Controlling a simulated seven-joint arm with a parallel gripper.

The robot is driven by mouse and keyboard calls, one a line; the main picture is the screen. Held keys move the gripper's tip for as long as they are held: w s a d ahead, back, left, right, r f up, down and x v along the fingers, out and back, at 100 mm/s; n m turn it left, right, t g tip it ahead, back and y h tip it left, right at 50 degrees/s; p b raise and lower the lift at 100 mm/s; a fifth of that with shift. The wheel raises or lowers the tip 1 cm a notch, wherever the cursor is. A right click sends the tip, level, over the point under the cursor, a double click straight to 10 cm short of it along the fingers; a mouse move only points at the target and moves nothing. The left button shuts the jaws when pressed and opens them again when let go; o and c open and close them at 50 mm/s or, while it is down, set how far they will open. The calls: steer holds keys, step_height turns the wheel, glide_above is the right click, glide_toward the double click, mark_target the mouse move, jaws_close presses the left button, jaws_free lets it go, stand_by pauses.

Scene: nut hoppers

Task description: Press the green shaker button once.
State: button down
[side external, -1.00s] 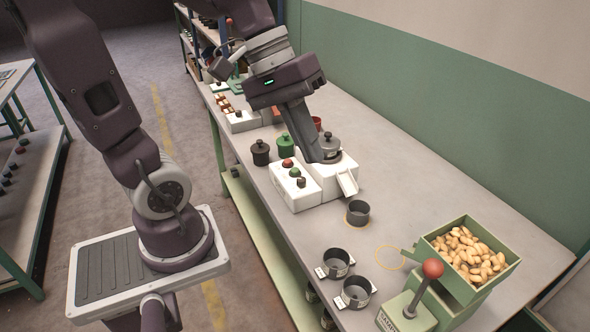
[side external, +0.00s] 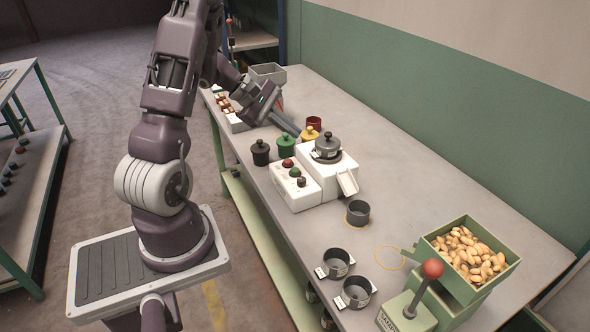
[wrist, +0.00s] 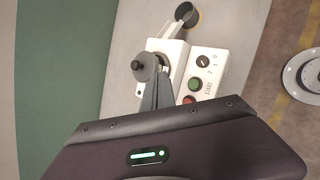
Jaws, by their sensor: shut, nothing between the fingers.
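The green button (side external: 295,172) sits on the sloped front of a white control box (side external: 293,194), between a red button (side external: 287,163) and a black knob (side external: 301,182). The green button also shows in the wrist view (wrist: 194,85), beside the START label. A grey lidded pot (side external: 327,147) stands on the white shaker body with a chute. My gripper (side external: 297,133) is shut and empty. It is behind the control box, near the yellow jar, apart from the green button. In the wrist view its fingers (wrist: 158,78) point toward the pot, left of the button.
Black (side external: 260,153), green (side external: 286,145), yellow (side external: 309,134) and red (side external: 313,122) containers stand behind the box. A dark cup (side external: 357,213) is below the chute. Two ringed cups and a nut-filled green hopper (side external: 443,246) with a red-knobbed lever are nearer. The table's right side is clear.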

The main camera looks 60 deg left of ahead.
mark_target(291, 169)
steer(key=shift+f, duration=4.4)
steer(key=shift+f, duration=0.4)
steer(key=shift+f, duration=0.5)
steer(key=shift+r, duration=0.9)
steer(key=shift+r, duration=2.55)
